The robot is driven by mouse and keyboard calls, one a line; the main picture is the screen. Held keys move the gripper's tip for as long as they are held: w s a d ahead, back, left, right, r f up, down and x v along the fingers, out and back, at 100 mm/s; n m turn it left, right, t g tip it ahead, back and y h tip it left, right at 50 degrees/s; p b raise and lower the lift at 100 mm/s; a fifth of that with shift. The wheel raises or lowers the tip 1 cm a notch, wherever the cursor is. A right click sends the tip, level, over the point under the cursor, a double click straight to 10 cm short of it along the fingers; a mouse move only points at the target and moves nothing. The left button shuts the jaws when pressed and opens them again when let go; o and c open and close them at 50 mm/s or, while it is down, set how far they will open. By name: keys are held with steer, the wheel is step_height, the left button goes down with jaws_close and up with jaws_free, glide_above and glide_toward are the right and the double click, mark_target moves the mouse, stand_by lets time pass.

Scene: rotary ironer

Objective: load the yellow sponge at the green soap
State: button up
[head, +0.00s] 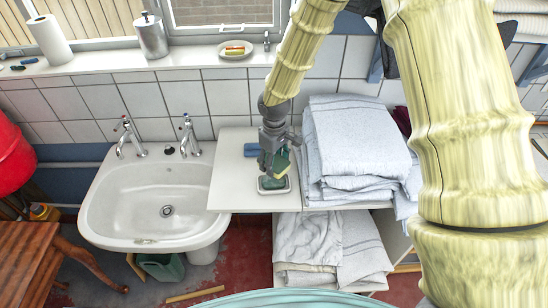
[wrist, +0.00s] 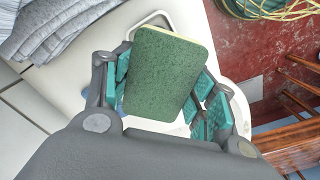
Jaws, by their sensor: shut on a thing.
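My gripper (head: 275,156) is shut on the yellow sponge (head: 284,165), just above the right part of the white counter. In the wrist view the sponge (wrist: 162,75) shows a broad green scouring face and a thin yellow edge, slightly tilted between the teal finger pads of my gripper (wrist: 165,95). The green soap (head: 270,183) lies in a small white dish (head: 274,192) near the counter's front edge, just below the sponge in the head view. The sponge hides much of the dish in the wrist view; whether sponge and soap touch, I cannot tell.
A blue block (head: 251,150) lies left of my gripper on the white counter (head: 232,185). Folded towels (head: 355,140) are stacked close on the right. A white sink (head: 150,205) with two taps is at left. The windowsill behind holds a plate (head: 235,50) and a dispenser (head: 151,36).

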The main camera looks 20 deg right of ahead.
mark_target(274, 180)
steer(key=f+b, duration=0.2)
steer(key=f, duration=0.1)
steer(key=shift+w+a+f, duration=0.1)
steer(key=shift+w+f, duration=0.05)
steer(key=shift+w, duration=0.05)
steer(key=shift+s+f+b, duration=0.15)
steer(key=shift+f+b, duration=0.75)
steer(key=shift+f, duration=0.25)
steer(key=shift+f, duration=0.55)
stand_by(1.6)
steer(key=shift+r+p, duration=2.35)
steer(key=shift+r, duration=1.2)
